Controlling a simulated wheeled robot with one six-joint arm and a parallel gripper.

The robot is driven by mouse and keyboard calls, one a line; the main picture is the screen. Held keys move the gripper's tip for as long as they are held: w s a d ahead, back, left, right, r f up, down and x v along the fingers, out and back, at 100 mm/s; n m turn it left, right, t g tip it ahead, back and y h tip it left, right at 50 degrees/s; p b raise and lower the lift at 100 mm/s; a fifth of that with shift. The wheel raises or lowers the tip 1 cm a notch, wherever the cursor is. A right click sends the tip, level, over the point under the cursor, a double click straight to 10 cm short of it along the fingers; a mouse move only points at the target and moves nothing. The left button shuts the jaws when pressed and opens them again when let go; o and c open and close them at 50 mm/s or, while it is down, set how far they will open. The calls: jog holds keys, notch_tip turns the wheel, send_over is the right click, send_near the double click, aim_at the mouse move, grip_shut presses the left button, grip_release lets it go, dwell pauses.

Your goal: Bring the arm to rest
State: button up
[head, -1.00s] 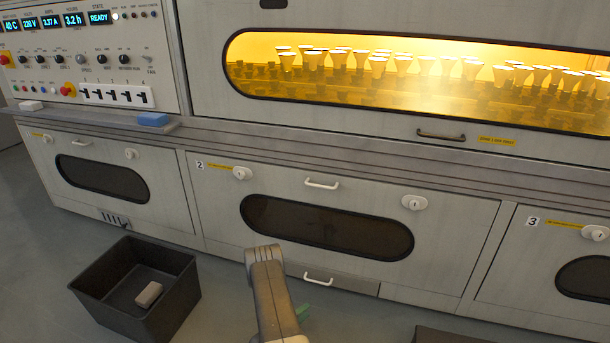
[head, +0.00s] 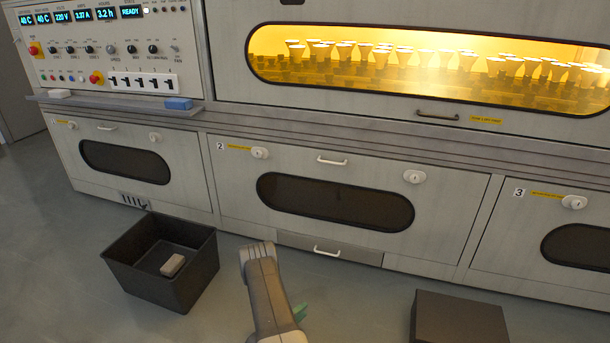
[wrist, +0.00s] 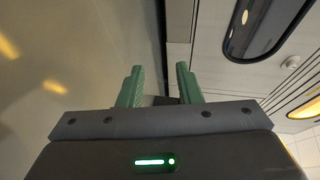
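My arm rises from the bottom of the head view, folded in front of the burn-in cabinet. In the head view only a bit of green finger of my gripper (head: 300,312) shows beside the arm. In the wrist view my gripper (wrist: 160,88) has its two green fingers apart, with nothing between them. The cabinet front and its dark oval window (wrist: 265,25) lie beyond the fingers, to the right in that view.
A black open bin (head: 200,285) with a small grey block (head: 172,265) stands on the floor at left. A dark box (head: 458,318) stands at lower right. The cabinet has closed lower doors, a control panel (head: 105,45) and a lit window of bulbs (head: 430,70). Floor between is clear.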

jog(key=shift+p+v, duration=0.55)
jog(key=shift+v, duration=1.65)
